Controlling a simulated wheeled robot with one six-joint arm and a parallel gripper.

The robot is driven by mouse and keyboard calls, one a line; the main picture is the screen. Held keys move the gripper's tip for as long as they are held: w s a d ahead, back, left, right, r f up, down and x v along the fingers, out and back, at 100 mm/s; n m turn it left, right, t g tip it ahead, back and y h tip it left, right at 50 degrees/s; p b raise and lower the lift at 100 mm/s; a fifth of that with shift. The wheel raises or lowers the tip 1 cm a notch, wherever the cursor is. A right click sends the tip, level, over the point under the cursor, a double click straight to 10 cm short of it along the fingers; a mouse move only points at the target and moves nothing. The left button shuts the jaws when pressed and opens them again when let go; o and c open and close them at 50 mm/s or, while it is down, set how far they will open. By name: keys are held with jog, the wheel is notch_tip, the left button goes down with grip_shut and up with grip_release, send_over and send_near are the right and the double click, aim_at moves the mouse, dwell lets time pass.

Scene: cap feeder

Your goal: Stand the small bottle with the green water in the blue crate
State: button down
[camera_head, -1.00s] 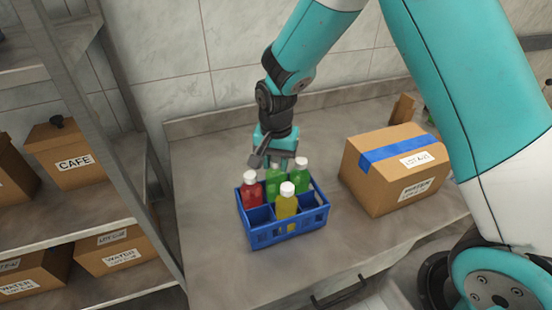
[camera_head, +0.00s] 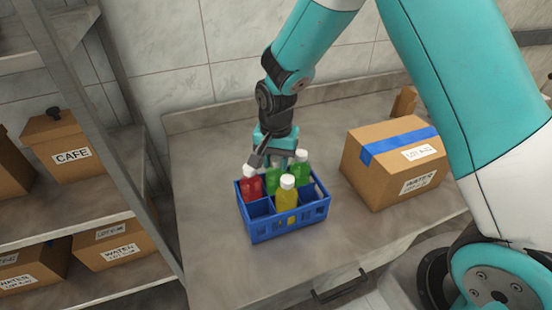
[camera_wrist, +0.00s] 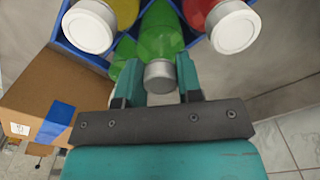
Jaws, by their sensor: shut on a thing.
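The small green-water bottle (camera_head: 271,182) with a grey cap is in my gripper (camera_head: 275,158). In the wrist view, the fingers of my gripper (camera_wrist: 158,85) are shut around the neck and cap of the green bottle (camera_wrist: 160,38). It looks upright, in the back middle of the blue crate (camera_head: 290,227). Its base is hidden by the other bottles and the crate wall, so I cannot tell whether it touches the crate floor.
The crate also holds a red bottle (camera_head: 251,185) at left, a yellow bottle (camera_head: 286,199) in front and another green bottle (camera_head: 302,172) at right, all white-capped. A cardboard box (camera_head: 375,185) stands to the right. Counter (camera_head: 205,240) left of the crate is clear.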

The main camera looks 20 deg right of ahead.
jog(key=c, duration=0.7)
grip_release()
jog(key=c, duration=0.4)
jog(key=shift+o, duration=0.2)
jog(key=shift+r, duration=0.1)
notch_tip(320, 180, up, 11)
jog(key=p, duration=0.8)
jog(key=shift+p, duration=0.4)
